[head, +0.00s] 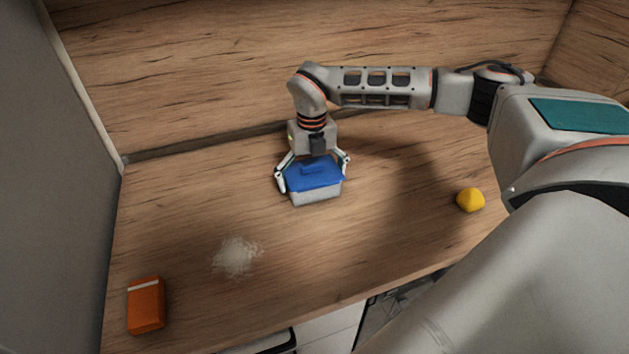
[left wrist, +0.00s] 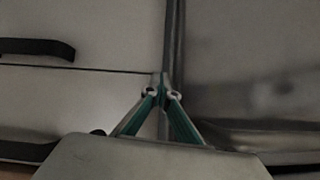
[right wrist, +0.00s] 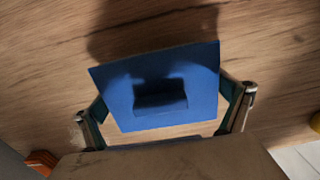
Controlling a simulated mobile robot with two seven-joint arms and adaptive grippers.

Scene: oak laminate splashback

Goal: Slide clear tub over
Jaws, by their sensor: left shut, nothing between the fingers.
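The clear tub (head: 316,195) has a blue lid (head: 314,175) with a raised handle and stands on the wooden counter near the middle. My right gripper (head: 312,172) is down at the tub, with one finger at each side of it. The lid also shows in the right wrist view (right wrist: 160,88), slightly turned between the spread fingers. I cannot tell whether both fingers press on the tub. My left gripper (left wrist: 161,82) is shut and empty in front of pale cabinet fronts. It is not seen in the head view.
A pale spill of grains (head: 237,256) lies on the counter to the front left of the tub. An orange box (head: 146,305) stands at the front left, and a yellow object (head: 470,200) at the right. The counter (head: 200,200) left of the tub is bare.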

